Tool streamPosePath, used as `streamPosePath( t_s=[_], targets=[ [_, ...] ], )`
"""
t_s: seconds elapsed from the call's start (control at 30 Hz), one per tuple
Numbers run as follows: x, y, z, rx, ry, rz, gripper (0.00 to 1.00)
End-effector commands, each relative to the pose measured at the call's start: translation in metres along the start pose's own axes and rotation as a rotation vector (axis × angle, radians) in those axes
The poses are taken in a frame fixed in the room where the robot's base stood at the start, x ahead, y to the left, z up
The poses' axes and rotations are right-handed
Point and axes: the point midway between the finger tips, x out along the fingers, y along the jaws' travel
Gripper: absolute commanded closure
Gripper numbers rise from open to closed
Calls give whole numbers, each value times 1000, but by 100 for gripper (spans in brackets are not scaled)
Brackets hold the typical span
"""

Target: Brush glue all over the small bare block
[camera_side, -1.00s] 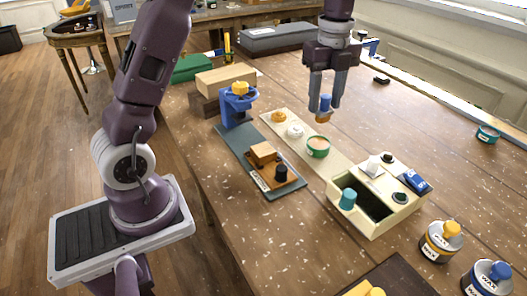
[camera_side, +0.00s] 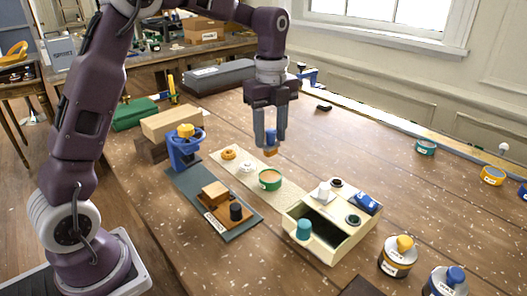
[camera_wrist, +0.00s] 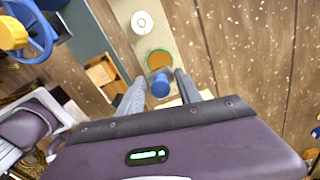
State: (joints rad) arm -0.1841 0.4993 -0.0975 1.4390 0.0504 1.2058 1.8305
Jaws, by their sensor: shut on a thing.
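My gripper (camera_side: 271,138) is shut on a small brush with a blue handle (camera_side: 270,134) and an orange-brown lower end (camera_side: 271,151). The brush hangs upright in the air. In the wrist view its blue top (camera_wrist: 160,88) overlaps the near edge of the green glue pot (camera_wrist: 160,58). The open pot (camera_side: 270,180) holds tan-brown stuff and stands on a pale strip. The small bare block (camera_side: 214,192) is light wood and lies on a brown board, left of the brush. It also shows in the wrist view (camera_wrist: 99,73). No glue coat can be made out on it.
A dark cylinder (camera_side: 236,212) stands beside the block. A blue clamp-like stand (camera_side: 184,152) with a yellow knob rises behind it. A cream box (camera_side: 326,243) with compartments is to the right. Wax tins (camera_side: 397,262) stand at front right.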

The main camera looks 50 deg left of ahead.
Motion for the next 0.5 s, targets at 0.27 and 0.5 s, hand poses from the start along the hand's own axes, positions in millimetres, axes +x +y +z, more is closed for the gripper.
streamPosePath(
  t_s=[0.27,0.5],
  targets=[
    [0,0,0,0,0,0,91],
    [-15,21,5,-3,-2,-3,91]
  ],
)
